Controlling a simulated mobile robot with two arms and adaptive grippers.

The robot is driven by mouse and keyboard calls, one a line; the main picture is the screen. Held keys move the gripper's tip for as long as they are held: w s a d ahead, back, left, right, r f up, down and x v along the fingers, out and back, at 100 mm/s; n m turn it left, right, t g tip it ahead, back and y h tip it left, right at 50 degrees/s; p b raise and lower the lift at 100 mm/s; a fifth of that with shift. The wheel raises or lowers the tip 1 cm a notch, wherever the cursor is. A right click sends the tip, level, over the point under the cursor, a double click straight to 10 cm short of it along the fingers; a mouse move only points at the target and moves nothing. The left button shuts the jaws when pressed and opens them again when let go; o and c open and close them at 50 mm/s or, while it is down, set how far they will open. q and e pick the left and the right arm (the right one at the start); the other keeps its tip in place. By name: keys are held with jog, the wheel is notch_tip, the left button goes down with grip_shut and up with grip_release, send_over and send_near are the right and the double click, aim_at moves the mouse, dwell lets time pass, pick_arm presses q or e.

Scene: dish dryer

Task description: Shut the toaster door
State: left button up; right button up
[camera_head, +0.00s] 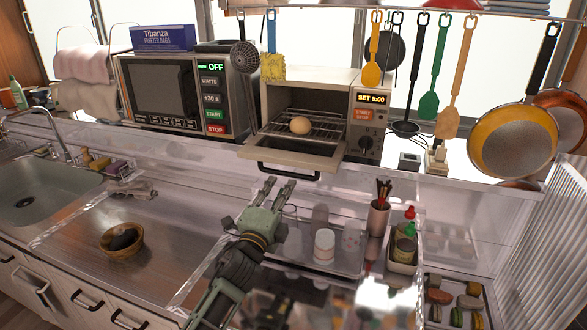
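The toaster oven (312,80) stands on the back ledge with its display and knob on the right. Its door (315,153) is open, lowered toward me, with a dark window and a bar handle (288,174) along the front edge. A round, bun-like item (300,125) sits on the rack inside. My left gripper (281,183) is just below and in front of the door's left half, pointing up at it. Its two fingers are apart with nothing between them. Whether the tips touch the handle cannot be told. I cannot make out my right gripper.
A microwave (158,92) stands left of the toaster. Utensils and pans (513,138) hang above and right. A white cup (324,246), a chopstick holder (379,216) and bottles stand at front right. A wooden bowl (122,241) sits on the left counter, which has free room.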

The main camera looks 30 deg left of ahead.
aim_at(289, 175)
pick_arm(q)
jog(key=w, duration=0.1)
jog(key=w+r, duration=0.1)
jog(key=w, duration=0.1)
jog(key=shift+a+r+p, duration=0.25)
jog(key=shift+a+p, duration=0.1)
jog(key=shift+a, duration=0.05)
jog(key=x, duration=0.3)
jog(key=shift+w+f, duration=0.1)
jog(key=shift+f, duration=0.15)
jog(key=shift+w, duration=0.15)
grip_shut()
pick_arm(e)
jog(key=shift+s+d+r, duration=0.1)
jog(key=shift+s+r, duration=0.15)
jog(key=shift+s, duration=0.7)
jog(key=shift+s+d+r, duration=0.1)
jog(key=shift+s+r, duration=0.1)
jog(key=shift+s, duration=0.75)
